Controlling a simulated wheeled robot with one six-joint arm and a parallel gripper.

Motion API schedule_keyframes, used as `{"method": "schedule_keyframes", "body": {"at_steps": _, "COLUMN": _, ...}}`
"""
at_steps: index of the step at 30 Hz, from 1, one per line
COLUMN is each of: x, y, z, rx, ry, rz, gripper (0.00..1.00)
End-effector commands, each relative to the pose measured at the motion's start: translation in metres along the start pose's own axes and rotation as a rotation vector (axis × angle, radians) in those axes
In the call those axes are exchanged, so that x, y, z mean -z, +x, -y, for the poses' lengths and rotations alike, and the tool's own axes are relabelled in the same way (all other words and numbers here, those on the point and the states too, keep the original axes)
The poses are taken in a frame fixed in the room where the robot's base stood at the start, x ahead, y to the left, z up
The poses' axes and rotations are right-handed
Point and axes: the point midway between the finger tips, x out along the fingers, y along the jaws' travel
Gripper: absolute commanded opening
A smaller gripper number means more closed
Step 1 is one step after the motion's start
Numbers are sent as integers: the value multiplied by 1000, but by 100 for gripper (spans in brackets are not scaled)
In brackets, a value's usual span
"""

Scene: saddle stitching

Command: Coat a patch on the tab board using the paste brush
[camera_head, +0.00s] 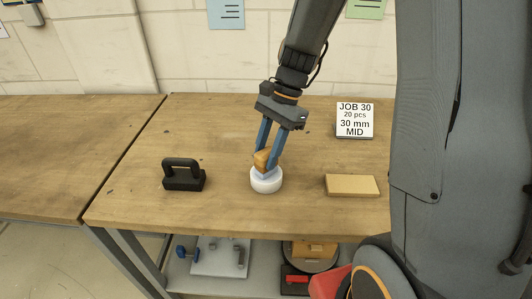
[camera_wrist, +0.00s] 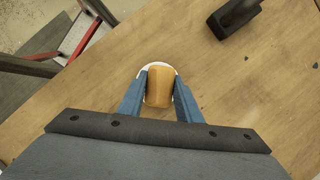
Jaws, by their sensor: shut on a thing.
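My gripper (camera_head: 268,155) points down over the bench, its blue fingers shut on a wooden handle, which I take to be the paste brush (camera_head: 262,160). The brush stands at a white round pot (camera_head: 266,182); its lower end is hidden in or behind the pot. In the wrist view the brush handle (camera_wrist: 159,87) sits between the two fingers, with the white pot rim (camera_wrist: 160,66) showing behind it. A flat tan block (camera_head: 351,186), possibly the tab board, lies on the bench to the right of the pot. No coated patch can be made out on it.
A black handled weight (camera_head: 184,175) stands left of the pot; it also shows in the wrist view (camera_wrist: 234,18). A sign reading JOB 30, 20 pcs, 30 mm MID (camera_head: 354,120) stands at the back right. The wooden bench (camera_head: 220,125) is otherwise clear around the pot.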

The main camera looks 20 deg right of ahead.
Motion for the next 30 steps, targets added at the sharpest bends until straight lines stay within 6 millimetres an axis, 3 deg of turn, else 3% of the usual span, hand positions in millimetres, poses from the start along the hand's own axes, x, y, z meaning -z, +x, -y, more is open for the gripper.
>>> {"method": "schedule_keyframes", "body": {"at_steps": 30, "x": -26, "y": -62, "z": -1, "rx": -1, "ry": 0, "rz": 0, "gripper": 13}}
